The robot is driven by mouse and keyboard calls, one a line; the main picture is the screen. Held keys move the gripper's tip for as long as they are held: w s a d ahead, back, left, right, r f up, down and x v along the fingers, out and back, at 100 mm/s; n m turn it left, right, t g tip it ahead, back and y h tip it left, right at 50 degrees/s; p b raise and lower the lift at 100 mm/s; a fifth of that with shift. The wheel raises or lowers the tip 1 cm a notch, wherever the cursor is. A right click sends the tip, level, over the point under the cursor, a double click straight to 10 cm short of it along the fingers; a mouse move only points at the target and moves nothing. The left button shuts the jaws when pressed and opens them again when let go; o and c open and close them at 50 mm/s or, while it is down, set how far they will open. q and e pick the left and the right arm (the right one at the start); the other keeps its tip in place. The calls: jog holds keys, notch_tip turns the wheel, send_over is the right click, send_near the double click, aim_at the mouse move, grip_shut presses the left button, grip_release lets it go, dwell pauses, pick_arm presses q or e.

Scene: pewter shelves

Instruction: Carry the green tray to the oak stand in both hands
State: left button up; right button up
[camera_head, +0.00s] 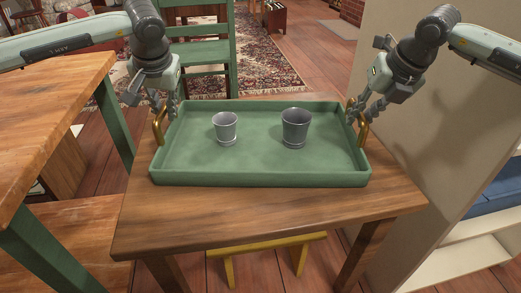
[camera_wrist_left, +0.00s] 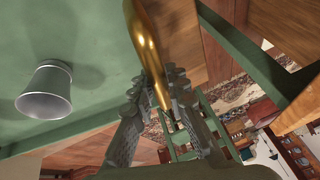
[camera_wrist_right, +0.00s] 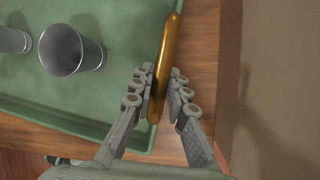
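The green tray (camera_head: 260,179) appears to rest level on a small brown wooden table (camera_head: 270,217); whether this is the oak stand I cannot tell. Two grey metal cups stand upright in the tray, a smaller one (camera_head: 225,128) and a larger one (camera_head: 295,128). A brass handle rises at each end. My left gripper (camera_head: 158,112) has its fingers closed around the left handle (camera_wrist_left: 146,50). My right gripper (camera_head: 361,110) has its fingers closed around the right handle (camera_wrist_right: 164,60). The handles' contact faces are partly hidden by the fingers.
A wooden table with green legs (camera_head: 45,120) stands close on the left. A green chair (camera_head: 200,52) is behind the tray. A pale wall panel (camera_head: 440,130) and white shelves (camera_head: 455,255) are close on the right. A yellow-legged piece (camera_head: 265,245) is below the front edge.

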pick_arm(q)
jog(key=o, duration=0.4)
jog(key=shift+r, duration=0.1)
pick_arm(e)
jog(key=o, duration=0.4)
jog(key=shift+r, duration=0.1)
jog(key=shift+r, duration=0.15)
pick_arm(q)
jog(key=v, duration=1.2)
pick_arm(e)
jog(key=v, duration=1.2)
